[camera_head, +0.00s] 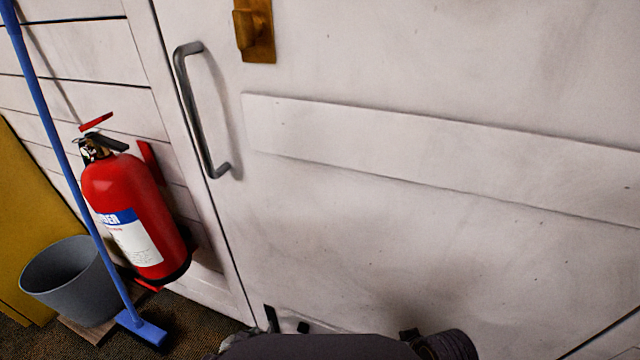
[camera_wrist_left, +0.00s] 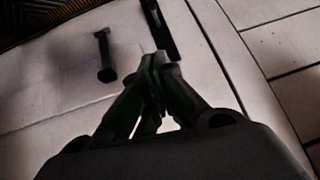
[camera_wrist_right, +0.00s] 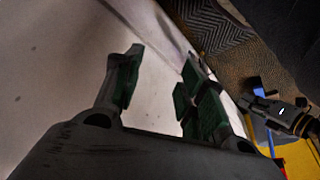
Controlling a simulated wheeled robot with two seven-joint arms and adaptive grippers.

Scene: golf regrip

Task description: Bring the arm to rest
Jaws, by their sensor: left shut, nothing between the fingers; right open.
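My left gripper (camera_wrist_left: 160,64) is shut and empty in the left wrist view, its fingertips together in front of the white door. My right gripper (camera_wrist_right: 157,75) is open in the right wrist view, with only the white surface showing between its fingers. The white door (camera_head: 430,230) fills most of the head view. Dark parts of mine show along the bottom edge of the head view, and the finger positions there are hard to make out.
The door has a grey handle (camera_head: 196,110) and a brass latch (camera_head: 255,30). To its left are a red fire extinguisher (camera_head: 130,205), a blue broom (camera_head: 62,150), a grey bucket (camera_head: 75,290) and a yellow panel (camera_head: 28,220). Dark carpet (camera_head: 195,325) covers the floor.

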